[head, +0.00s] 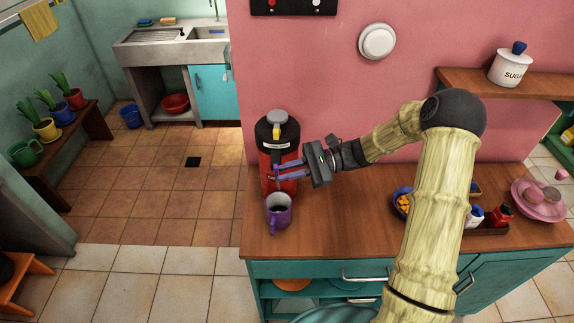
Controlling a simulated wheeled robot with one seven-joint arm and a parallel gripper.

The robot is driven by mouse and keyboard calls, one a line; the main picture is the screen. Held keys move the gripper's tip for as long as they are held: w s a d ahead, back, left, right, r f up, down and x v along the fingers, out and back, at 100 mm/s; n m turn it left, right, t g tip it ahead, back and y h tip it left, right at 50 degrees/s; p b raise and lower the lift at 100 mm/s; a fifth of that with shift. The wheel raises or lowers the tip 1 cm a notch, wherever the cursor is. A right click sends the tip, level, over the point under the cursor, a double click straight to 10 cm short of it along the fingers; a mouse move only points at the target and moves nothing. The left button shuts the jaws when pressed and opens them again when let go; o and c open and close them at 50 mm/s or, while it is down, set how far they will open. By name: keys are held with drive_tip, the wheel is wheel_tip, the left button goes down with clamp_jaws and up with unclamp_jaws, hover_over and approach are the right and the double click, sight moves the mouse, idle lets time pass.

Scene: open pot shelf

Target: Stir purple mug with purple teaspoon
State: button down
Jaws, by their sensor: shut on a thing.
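The purple mug (284,222) stands upright near the left end of the wooden counter, with dark liquid inside and its handle toward the front. My gripper (280,172) reaches in from the right, above and behind the mug, in front of the red and black flask. It is shut on a thin purple piece, which looks like the purple teaspoon (276,177), held roughly upright. The spoon is small in the picture, and I cannot tell whether its lower end is inside the mug or above it.
The tall red and black flask (268,160) stands close behind the mug. A tray with small bottles (476,214) and a blue bowl (401,198) lie to the right, partly behind my arm. A pink plate (540,207) is at far right. The counter's middle is mostly clear.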

drive_tip(key=shift+w+r, duration=0.2)
drive_tip(key=shift+r, duration=0.05)
drive_tip(key=shift+f, duration=0.1)
wheel_tip(320, 180, down, 14)
drive_tip(key=b, duration=0.9)
idle(1.4)
drive_tip(key=shift+s, duration=0.1)
idle(0.3)
